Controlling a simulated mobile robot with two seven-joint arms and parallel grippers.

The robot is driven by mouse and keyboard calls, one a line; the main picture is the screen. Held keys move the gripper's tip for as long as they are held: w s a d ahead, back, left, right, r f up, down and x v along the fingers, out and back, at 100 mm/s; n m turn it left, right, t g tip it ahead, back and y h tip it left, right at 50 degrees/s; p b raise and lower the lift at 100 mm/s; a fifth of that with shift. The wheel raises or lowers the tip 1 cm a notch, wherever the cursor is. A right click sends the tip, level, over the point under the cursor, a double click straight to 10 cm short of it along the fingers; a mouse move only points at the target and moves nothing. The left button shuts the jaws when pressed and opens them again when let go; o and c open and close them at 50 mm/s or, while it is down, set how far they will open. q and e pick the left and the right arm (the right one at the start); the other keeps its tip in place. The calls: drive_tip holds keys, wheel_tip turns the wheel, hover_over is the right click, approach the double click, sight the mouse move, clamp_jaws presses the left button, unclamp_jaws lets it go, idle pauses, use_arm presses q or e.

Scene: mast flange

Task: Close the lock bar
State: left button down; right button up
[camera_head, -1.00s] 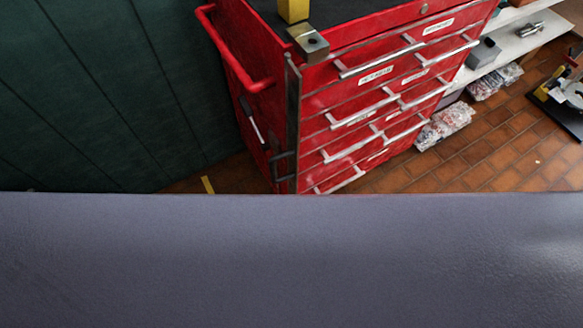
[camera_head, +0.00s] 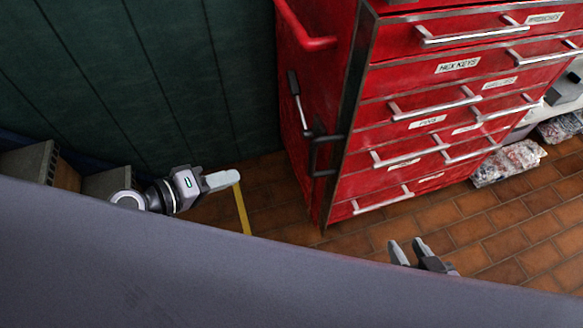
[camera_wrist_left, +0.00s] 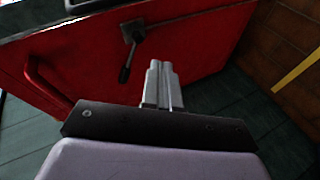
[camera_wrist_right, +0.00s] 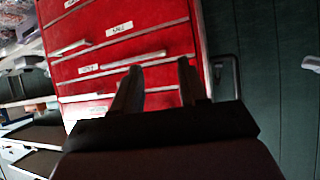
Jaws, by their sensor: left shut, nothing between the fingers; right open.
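A dark upright bar (camera_head: 347,120), apparently the lock bar, runs along the front left corner of the red tool cabinet (camera_head: 330,65). A black bracket-shaped handle (camera_head: 325,155) sticks out from it; a dark loop handle (camera_wrist_right: 228,75) shows beside the drawers in the right wrist view. A lever with a black grip (camera_head: 296,100) is on the cabinet's side, also in the left wrist view (camera_wrist_left: 128,52). My left gripper (camera_head: 222,181) is shut and empty, left of the cabinet and apart from it. My right gripper (camera_head: 408,250) is open and empty, low in front of the drawers.
A red side rail (camera_head: 318,43) projects from the cabinet's upper side. Drawer handles (camera_head: 435,104) project from its front. A green wall (camera_head: 150,80) is at the left. Plastic-wrapped packs (camera_head: 508,162) lie at the right. Brown tile floor (camera_head: 480,225) is open in front.

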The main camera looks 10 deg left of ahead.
use_arm(q)
drive_tip(key=w+d+r+h+b, duration=0.2)
drive_tip(key=w+d+h+b, duration=0.1)
drive_tip(key=d, duration=0.3)
drive_tip(key=w+d+r+n+h+b, duration=0.1)
drive_tip(key=w+d+r+h+b, duration=0.1)
drive_tip(key=d, duration=0.4)
drive_tip(key=shift+w+d+r+h+b, duration=0.15)
drive_tip(key=shift+w+r+h+b, duration=0.1)
drive_tip(key=shift+w+h+b, duration=0.45)
use_arm(e)
drive_tip(key=shift+y, duration=0.3)
drive_tip(key=shift+w+a+f, duration=0.1)
drive_tip(key=shift+a+f, duration=0.2)
drive_tip(key=shift+f, duration=0.45)
drive_tip(key=shift+w+a+f, duration=0.1)
drive_tip(key=shift+a+f, duration=0.15)
drive_tip(key=shift+f, duration=0.5)
drive_tip(key=shift+w+a+f, duration=0.1)
drive_tip(key=shift+a+f, duration=0.2)
drive_tip(key=shift+f, duration=0.45)
use_arm(q)
drive_tip(key=shift+d+n+y+p, duration=0.2)
drive_tip(key=shift+n+y+p, duration=0.1)
drive_tip(key=shift+p, duration=0.1)
use_arm(e)
drive_tip(key=shift+r, duration=0.1)
